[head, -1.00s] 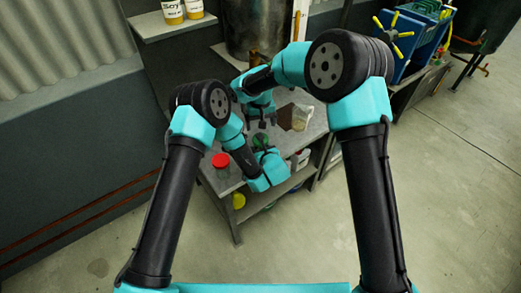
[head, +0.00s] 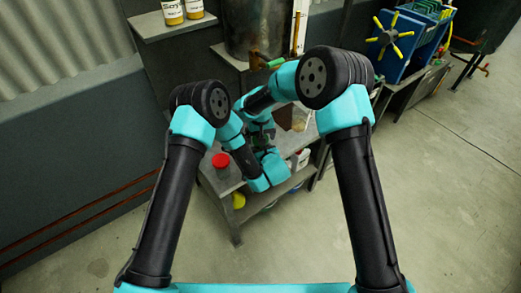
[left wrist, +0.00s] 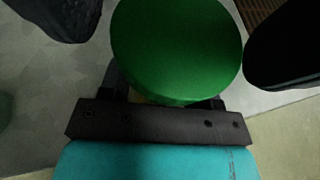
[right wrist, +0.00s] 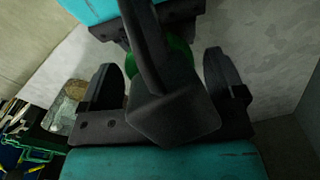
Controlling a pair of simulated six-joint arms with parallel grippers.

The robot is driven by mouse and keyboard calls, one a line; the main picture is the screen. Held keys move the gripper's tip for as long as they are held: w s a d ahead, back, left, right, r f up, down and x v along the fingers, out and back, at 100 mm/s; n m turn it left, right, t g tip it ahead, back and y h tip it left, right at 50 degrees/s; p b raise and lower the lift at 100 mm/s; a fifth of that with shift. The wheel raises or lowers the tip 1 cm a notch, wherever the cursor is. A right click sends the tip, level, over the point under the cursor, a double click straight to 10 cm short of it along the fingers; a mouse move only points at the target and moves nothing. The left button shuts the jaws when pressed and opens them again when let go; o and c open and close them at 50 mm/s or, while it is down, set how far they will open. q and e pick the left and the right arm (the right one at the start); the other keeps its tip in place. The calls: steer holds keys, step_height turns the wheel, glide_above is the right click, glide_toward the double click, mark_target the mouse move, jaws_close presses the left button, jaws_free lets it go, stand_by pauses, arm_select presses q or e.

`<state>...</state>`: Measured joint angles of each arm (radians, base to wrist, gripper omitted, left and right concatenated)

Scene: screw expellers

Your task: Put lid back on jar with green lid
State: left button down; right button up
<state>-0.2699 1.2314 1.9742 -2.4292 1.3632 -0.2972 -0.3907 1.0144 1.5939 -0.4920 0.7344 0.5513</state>
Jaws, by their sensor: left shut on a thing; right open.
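The round green lid (left wrist: 178,50) fills the upper middle of the left wrist view, facing the camera. A sliver of something yellowish shows under its lower edge. The jar body is almost wholly hidden, so how the lid seats on it cannot be told. My left gripper (head: 267,152) is shut on the jar, its fingers mostly hidden beneath the lid. My right gripper (right wrist: 165,85) is open, its fingers spread either side of the left gripper's dark finger. A bit of the green lid (right wrist: 181,50) shows behind that finger. In the head view the right gripper hides the lid.
A red-lidded jar (head: 221,160) stands on the bench (head: 222,182) to the left of the grippers. A glass container (head: 300,118) stands to their right. A yellow item (head: 238,200) sits on the lower shelf. Yellow-labelled tubs (head: 172,12) stand on the upper shelf.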

steer(key=shift+f, duration=0.15)
steer(key=shift+c, duration=0.2)
steer(key=c, duration=0.9)
steer(key=shift+m, duration=1.7)
steer(key=o, duration=1)
steer(key=shift+r, duration=2.3)
